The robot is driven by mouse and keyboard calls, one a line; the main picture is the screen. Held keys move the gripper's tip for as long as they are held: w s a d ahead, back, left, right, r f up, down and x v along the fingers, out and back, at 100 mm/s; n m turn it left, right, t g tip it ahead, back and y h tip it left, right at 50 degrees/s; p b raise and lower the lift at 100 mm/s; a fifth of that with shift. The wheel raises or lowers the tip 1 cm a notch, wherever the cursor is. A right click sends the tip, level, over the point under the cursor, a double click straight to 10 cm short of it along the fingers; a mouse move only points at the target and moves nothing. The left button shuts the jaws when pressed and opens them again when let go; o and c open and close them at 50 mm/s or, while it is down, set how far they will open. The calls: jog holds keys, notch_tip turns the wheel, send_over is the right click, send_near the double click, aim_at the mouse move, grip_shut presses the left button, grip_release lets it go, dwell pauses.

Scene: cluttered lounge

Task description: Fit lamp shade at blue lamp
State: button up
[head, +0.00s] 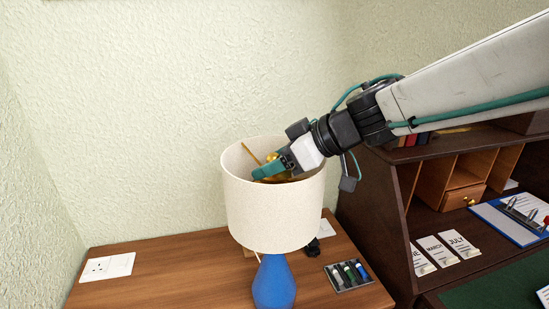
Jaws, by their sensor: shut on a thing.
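A cream lamp shade (272,215) shows in the head view, upright and over the top of the blue lamp (274,284). The blue base shows below the shade's lower rim; the lamp's upper part is hidden by the shade. My gripper (264,172) reaches from the right over the shade's top rim, with its teal fingers inside the shade's open top. It is shut on a gold part (270,165) there, seemingly the shade's inner fitting, though the fingers partly hide it. I cannot tell whether the shade rests on the lamp.
A tray of markers (348,274) lies to the right. A dark desk with cubbyholes (400,225) stands at right, holding cards and a clipboard (512,217). Walls close the back and left.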

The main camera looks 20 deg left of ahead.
jog(key=shift+f, duration=1.3)
jog(key=o, duration=1.4)
jog(key=v, duration=0.7)
jog(key=shift+d+r, duration=0.2)
jog(key=shift+d, duration=0.15)
